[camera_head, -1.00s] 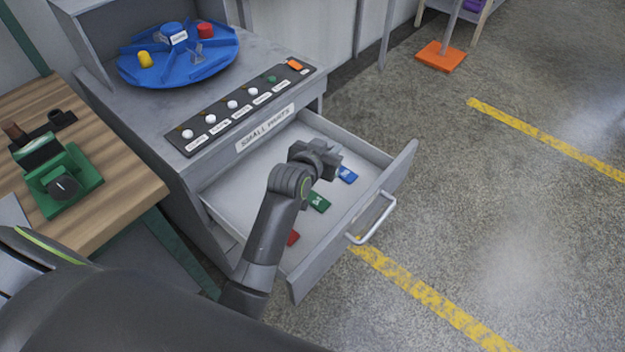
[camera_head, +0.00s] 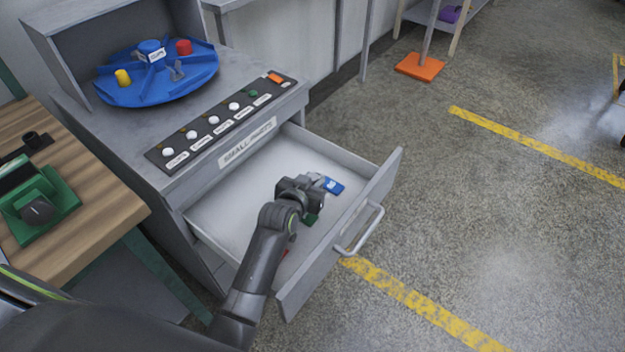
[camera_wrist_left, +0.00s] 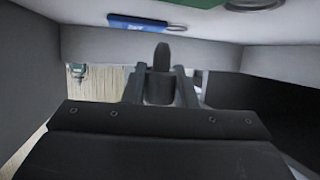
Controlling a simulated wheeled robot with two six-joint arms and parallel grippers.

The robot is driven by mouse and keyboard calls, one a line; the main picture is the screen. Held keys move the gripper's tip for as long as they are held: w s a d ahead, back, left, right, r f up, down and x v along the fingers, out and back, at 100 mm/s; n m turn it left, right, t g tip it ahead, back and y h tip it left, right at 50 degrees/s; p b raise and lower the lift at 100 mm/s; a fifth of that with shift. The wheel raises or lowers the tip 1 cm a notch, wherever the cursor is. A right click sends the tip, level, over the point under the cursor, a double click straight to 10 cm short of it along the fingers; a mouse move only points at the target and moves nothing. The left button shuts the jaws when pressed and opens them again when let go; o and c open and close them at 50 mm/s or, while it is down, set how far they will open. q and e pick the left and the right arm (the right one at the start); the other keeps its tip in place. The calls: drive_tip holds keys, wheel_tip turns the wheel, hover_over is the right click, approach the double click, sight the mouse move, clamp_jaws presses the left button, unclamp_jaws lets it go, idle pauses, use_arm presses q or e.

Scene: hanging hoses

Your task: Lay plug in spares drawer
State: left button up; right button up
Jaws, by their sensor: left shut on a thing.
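My left gripper (camera_head: 310,187) is inside the open grey drawer (camera_head: 238,200), near its front right part. The drawer's cabinet carries a "SMALL PARTS" label. In the left wrist view the gripper (camera_wrist_left: 160,82) is shut on a dark, rounded piece (camera_wrist_left: 162,58), which I take to be the plug. The gripper mostly hides it in the head view. I cannot tell whether it touches the drawer floor. My right gripper is not in view.
A blue tag (camera_head: 333,185) lies just right of the gripper. A green tag (camera_head: 311,218) and a red tag (camera_head: 284,253) are partly hidden by the arm. The drawer's left floor is clear. A blue turntable (camera_head: 150,92) stands on the cabinet.

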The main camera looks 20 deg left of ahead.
use_arm(q)
drive_tip(key=shift+f, duration=0.4)
drive_tip(key=o, duration=1)
drive_tip(key=shift+c, duration=0.2)
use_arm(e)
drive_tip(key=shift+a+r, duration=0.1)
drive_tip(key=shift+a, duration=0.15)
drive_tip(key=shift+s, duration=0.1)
use_arm(q)
drive_tip(key=shift+r, duration=0.1)
drive_tip(key=shift+r, duration=0.3)
drive_tip(key=p+v, duration=0.2)
drive_tip(key=v, duration=1)
drive_tip(key=shift+r, duration=0.3)
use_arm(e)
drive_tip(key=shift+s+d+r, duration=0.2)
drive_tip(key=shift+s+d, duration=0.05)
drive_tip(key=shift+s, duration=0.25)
